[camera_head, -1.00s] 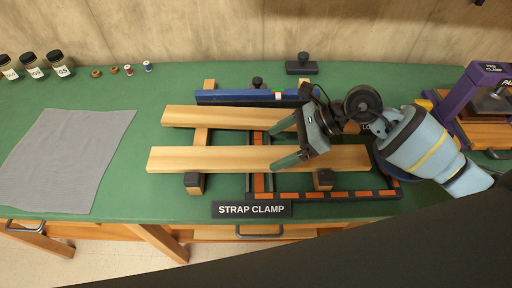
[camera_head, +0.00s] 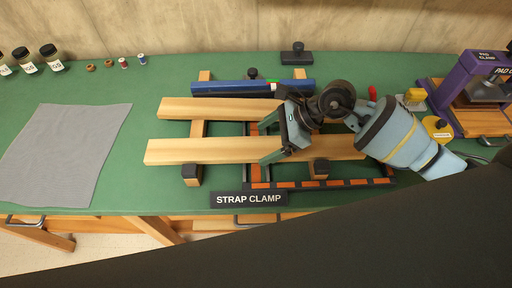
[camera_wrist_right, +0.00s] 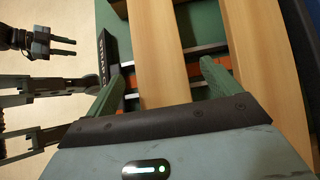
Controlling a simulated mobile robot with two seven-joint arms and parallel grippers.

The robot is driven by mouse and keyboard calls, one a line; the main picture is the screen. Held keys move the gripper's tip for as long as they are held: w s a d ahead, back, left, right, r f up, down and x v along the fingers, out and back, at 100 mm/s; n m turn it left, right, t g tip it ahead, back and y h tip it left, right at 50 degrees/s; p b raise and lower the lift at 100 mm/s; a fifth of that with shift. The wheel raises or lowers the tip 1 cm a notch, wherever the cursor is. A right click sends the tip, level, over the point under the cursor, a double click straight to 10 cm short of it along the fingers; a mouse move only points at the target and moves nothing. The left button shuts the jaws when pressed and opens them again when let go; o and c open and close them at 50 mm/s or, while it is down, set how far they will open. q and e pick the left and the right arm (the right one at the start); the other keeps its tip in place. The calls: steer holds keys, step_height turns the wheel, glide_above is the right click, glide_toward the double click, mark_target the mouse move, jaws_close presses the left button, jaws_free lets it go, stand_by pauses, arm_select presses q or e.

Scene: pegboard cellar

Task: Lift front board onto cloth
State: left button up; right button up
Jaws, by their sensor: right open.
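The front board (camera_head: 200,151) is a pale wooden strip lying across the strap clamp's wooden bars, parallel to the back board (camera_head: 215,108). My right gripper (camera_head: 266,140) is open over the front board, right of its middle. In the right wrist view the front board (camera_wrist_right: 160,50) runs between the two green fingers (camera_wrist_right: 160,85), with visible gaps on both sides. The grey cloth (camera_head: 65,155) lies flat on the bench at the left, empty. My left gripper is outside the head view; dark jaw-like parts at the wrist view's left may be mine.
The strap clamp's blue bar (camera_head: 230,88) stands behind the boards, its dark label (camera_head: 249,199) in front. Jars (camera_head: 52,58) and spools (camera_head: 123,62) stand at the back left. A purple pad clamp (camera_head: 460,85) stands at right. Green bench between cloth and boards is clear.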

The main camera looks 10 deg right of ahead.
mark_target(259, 150)
steer(key=shift+x, duration=1.4)
steer(key=shift+r, duration=0.1)
steer(key=c, duration=1.3)
steer(key=shift+c, duration=0.2)
steer(key=shift+r, duration=0.15)
steer(key=shift+r, duration=0.25)
steer(key=r, duration=0.2)
steer(key=s, duration=0.1)
steer(key=shift+a+r, duration=0.3)
steer(key=shift+r, duration=0.1)
steer(key=s+a+r, duration=0.1)
steer(key=s+a, duration=0.6)
steer(key=s, duration=0.5)
steer(key=shift+s+a+r, duration=0.2)
steer(key=shift+s+a, duration=0.15)
steer(key=shift+s, duration=0.05)
